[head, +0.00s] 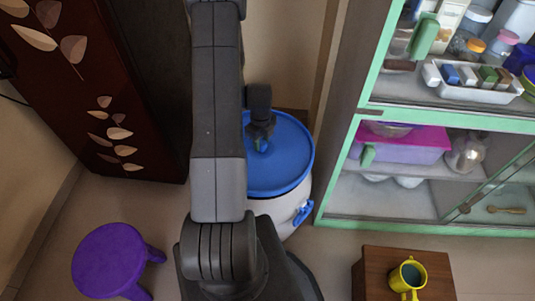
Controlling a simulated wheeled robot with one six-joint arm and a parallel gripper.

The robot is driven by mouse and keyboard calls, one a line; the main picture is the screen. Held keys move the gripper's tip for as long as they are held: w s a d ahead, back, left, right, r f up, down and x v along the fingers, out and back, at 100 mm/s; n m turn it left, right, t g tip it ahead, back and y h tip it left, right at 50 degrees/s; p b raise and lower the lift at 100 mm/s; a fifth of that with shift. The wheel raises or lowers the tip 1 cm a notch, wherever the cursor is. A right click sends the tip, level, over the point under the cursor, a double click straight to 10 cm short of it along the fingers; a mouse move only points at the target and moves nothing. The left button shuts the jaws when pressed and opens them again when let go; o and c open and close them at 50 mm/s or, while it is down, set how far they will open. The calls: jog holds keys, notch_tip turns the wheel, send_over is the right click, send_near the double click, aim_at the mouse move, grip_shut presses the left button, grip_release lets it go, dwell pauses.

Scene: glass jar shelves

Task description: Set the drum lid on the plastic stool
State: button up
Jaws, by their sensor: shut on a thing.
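The drum lid (287,165) is a round blue disc seated on top of a white drum (272,208), at the middle of the head view. My gripper (263,146) is above the lid, shut on its small raised grip near the middle; the fingertips are small and partly dark here. My arm hides the lid's left part and much of the drum. The lid looks level, and I cannot see a gap under it. The plastic stool (108,261) is purple, with a round bare top, and stands on the floor at the lower left.
A green-framed glass cabinet (345,172) stands at the right, with jars and boxes on its shelves. A small brown wooden table (372,278) at the lower right bears a yellow mug (407,276). A dark cabinet (100,100) stands at the left. Floor between stool and dark cabinet is clear.

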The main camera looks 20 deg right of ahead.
jog(key=shift+r+p, duration=0.6)
jog(key=shift+r, duration=0.8)
